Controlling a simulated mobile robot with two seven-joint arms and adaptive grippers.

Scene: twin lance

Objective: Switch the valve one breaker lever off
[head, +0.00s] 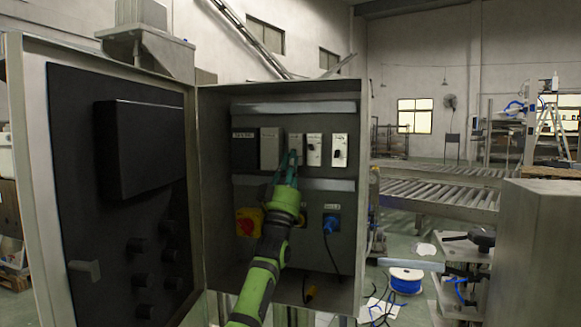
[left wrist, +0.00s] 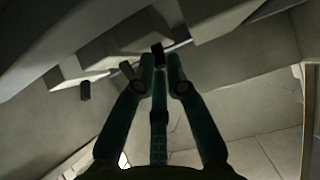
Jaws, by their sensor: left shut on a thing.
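The open grey electrical cabinet (head: 352,120) holds a row of breakers. My left gripper (head: 291,158), with green fingers, reaches into it in front of a light grey breaker (head: 297,138). Its label is too small to read, so I cannot tell if it is valve one. In the left wrist view the fingers (left wrist: 160,62) are shut around a small black lever (left wrist: 158,48). The lever's position, on or off, is unclear. The two breakers to the right (head: 314,142) (head: 340,141) show black levers. My right gripper is not in view.
The cabinet door (head: 120,215) stands open at left. Below the breakers are a yellow and red switch (head: 247,221) and a blue plug (head: 331,222) with a hanging cable. A blue cable reel (head: 406,280) lies on the floor at right, near a roller conveyor (head: 440,193).

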